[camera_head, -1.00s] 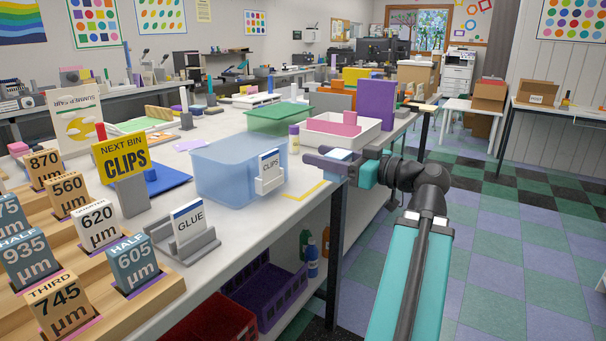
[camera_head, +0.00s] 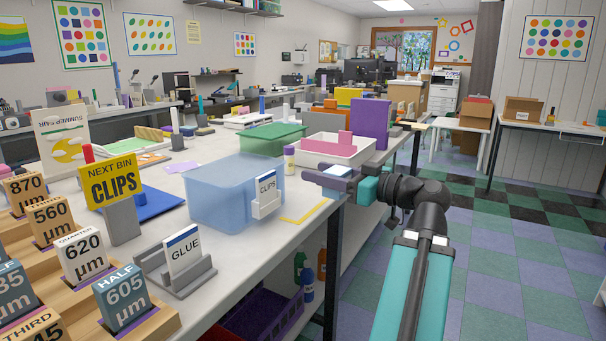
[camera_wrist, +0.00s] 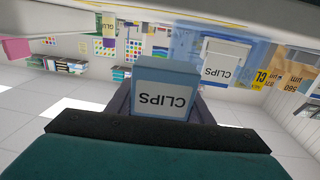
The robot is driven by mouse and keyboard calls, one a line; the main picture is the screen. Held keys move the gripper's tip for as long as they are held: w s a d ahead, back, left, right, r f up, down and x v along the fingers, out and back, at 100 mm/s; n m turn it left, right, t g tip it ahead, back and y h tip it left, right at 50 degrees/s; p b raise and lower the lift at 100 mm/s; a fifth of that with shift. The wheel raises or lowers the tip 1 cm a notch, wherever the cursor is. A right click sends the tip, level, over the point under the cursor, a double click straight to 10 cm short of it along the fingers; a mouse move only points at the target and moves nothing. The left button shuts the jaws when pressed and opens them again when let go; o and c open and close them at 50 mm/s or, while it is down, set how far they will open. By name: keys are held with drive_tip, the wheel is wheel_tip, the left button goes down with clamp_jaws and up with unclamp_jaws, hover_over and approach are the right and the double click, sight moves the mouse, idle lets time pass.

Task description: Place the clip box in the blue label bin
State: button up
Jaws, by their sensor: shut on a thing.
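The clip box (camera_wrist: 165,95) is a small blue box with a white CLIPS label, upside down in the wrist view. The bin also shows behind the box in the wrist view (camera_wrist: 187,42).
A GLUE card in a grey holder (camera_head: 184,252) and a yellow NEXT BIN CLIPS sign (camera_head: 112,180) stand left of the bin. A green bin (camera_head: 262,139), a white tray (camera_head: 328,150) and a glue bottle (camera_head: 289,158) are behind. Yellow tape (camera_head: 305,212) marks a clear table patch.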

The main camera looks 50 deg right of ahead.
drive_tip(key=shift+w+d+f+p, duration=0.1)
drive_tip(key=shift+w+d+p, duration=0.45)
drive_tip(key=shift+w+p, duration=0.8)
drive_tip(key=shift+w+d+r+p, duration=0.1)
drive_tip(key=shift+w+d+p, duration=0.6)
drive_tip(key=shift+p, duration=1.2)
drive_tip(key=shift+w+d+f+p, duration=0.1)
drive_tip(key=shift+w+d+p, duration=0.25)
drive_tip(key=shift+w+p, duration=1.1)
drive_tip(key=shift+s+d+p, duration=0.1)
drive_tip(key=shift+d+p, duration=0.05)
drive_tip(key=shift+p, duration=0.7)
drive_tip(key=p, duration=0.3)
drive_tip(key=w+p, duration=0.1)
drive_tip(key=p, duration=0.3)
drive_tip(key=shift+w+d, duration=0.15)
drive_tip(key=shift+d, duration=0.2)
drive_tip(key=p, duration=0.6)
drive_tip(key=shift+w+f, duration=0.15)
drive_tip(key=shift+w, duration=0.2)
drive_tip(key=shift+w+d+f, duration=0.2)
drive_tip(key=shift+w+d, duration=0.1)
drive_tip(key=shift+w, duration=0.3)
drive_tip(key=shift+w+d+f, duration=0.15)
drive_tip(key=shift+w+d, duration=0.15)
drive_tip(key=shift+w, duration=0.3)
drive_tip(key=shift+w, duration=0.15)
